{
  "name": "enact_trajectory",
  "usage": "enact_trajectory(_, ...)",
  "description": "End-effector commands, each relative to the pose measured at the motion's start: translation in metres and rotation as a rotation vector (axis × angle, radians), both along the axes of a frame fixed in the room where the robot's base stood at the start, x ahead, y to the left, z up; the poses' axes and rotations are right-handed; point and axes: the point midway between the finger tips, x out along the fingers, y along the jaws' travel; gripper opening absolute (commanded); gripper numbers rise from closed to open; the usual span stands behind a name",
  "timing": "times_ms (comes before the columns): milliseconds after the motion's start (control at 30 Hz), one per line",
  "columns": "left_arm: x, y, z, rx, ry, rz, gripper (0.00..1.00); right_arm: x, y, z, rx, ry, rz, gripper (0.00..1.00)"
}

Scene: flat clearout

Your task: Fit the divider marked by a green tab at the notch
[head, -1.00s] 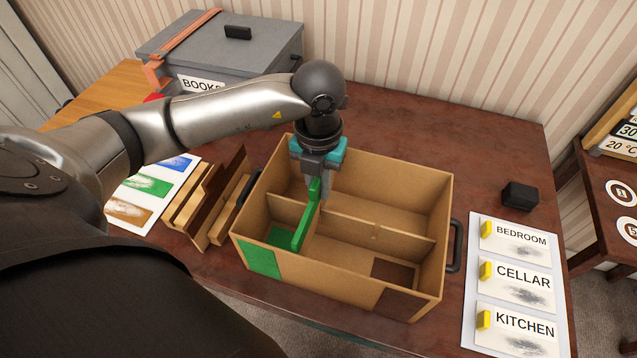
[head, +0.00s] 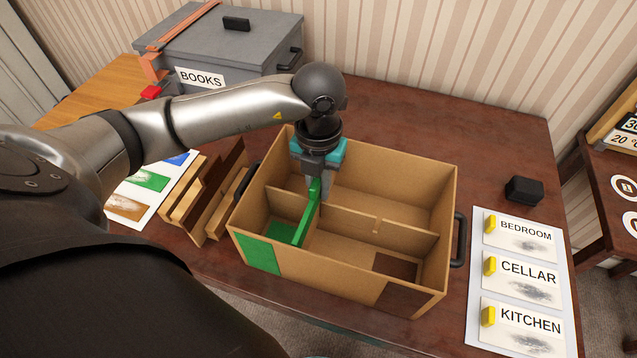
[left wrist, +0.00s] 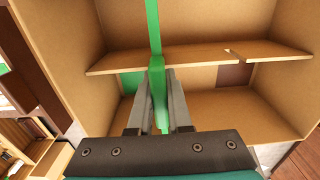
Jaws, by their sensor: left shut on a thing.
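The green divider (head: 306,220) stands upright inside the open cardboard box (head: 335,277), in its left part. My left gripper (head: 317,190) is shut on it from above; the left wrist view shows the divider (left wrist: 154,25) between the two fingers (left wrist: 158,95). The divider crosses the box's long inner partition (head: 375,226). Whether its bottom edge rests on the floor is hidden. Another notch (left wrist: 232,53) shows empty in that partition, further right. A green patch (head: 257,253) marks the front wall's left end and a brown patch (head: 404,299) its right end.
Several loose dividers (head: 212,200) stand left of the box, beside a colour card (head: 150,181). A grey BOOKS box (head: 215,50) is behind. A label sheet (head: 515,285) and a black block (head: 523,190) lie to the right on the table.

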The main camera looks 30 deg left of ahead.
Motion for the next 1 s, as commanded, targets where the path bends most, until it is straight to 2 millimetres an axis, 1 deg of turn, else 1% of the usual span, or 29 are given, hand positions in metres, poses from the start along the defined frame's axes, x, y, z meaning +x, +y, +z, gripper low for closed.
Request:
enact_trajectory(633,0.0,0.0,-0.018,0.0,0.0,0.0,0.0,0.0,0.0,-0.014,0.0,0.0,0.0,0.5)
enact_trajectory(767,0.0,0.0,-0.016,0.0,0.0,0.0,0.0,0.0,0.0,-0.013,0.0,0.0,0.0,0.5)
enact_trajectory(800,0.0,0.0,-0.016,0.0,0.0,0.0,0.19,0.0,0.0,-0.013,0.0,0.0,0.0,0.5)
enact_trajectory(1000,0.0,0.0,-0.016,-0.001,0.0,0.0,0.42,0.0,0.0,-0.013,0.0,0.0,0.0,0.5)
